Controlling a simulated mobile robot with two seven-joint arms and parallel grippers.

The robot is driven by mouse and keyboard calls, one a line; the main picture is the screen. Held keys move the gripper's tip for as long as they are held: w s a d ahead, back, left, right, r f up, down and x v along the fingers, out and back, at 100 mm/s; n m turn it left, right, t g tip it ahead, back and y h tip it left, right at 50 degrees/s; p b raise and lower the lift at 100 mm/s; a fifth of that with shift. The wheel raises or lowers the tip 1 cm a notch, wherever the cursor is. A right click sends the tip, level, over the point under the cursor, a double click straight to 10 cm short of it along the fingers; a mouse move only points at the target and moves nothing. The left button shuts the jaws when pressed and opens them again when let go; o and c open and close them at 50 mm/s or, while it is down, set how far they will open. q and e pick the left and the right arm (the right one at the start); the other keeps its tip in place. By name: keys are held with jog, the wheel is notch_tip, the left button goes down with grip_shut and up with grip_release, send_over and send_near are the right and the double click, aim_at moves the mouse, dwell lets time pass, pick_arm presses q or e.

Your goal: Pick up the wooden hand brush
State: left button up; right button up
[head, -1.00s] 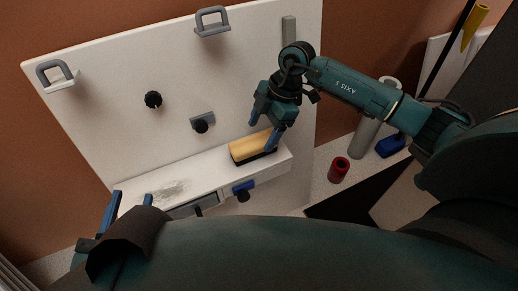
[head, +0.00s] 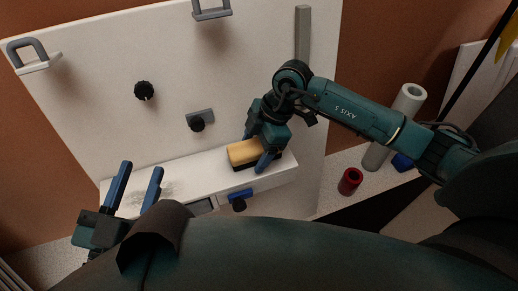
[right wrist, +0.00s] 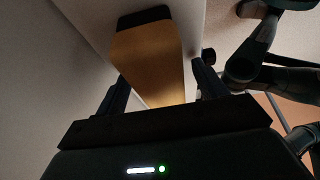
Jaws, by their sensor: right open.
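The wooden hand brush (head: 241,153) lies on the white ledge of the panel, its tan wood on top and a dark bristle strip below. My right gripper (head: 257,153) is over its right end, open. In the right wrist view the brush (right wrist: 150,55) runs lengthwise between the two spread fingers (right wrist: 161,88), with gaps visible beside it; whether a finger touches it I cannot tell. My left gripper (head: 141,170) is at the lower left, its two blue fingers apart and empty, in front of the ledge's left end.
The white ledge (head: 190,167) has a grey dusty patch (head: 150,190) at its left. A blue latch with a black knob (head: 239,204) is on its front. Black knobs (head: 144,90) and grey handles (head: 212,8) are on the upright panel. A red cup (head: 350,181) and a grey cylinder (head: 395,125) stand at the right.

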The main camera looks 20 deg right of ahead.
aim_at(248, 147)
pick_arm(q)
jog(key=shift+r, duration=0.15)
pick_arm(e)
jog(key=shift+c, duration=0.4)
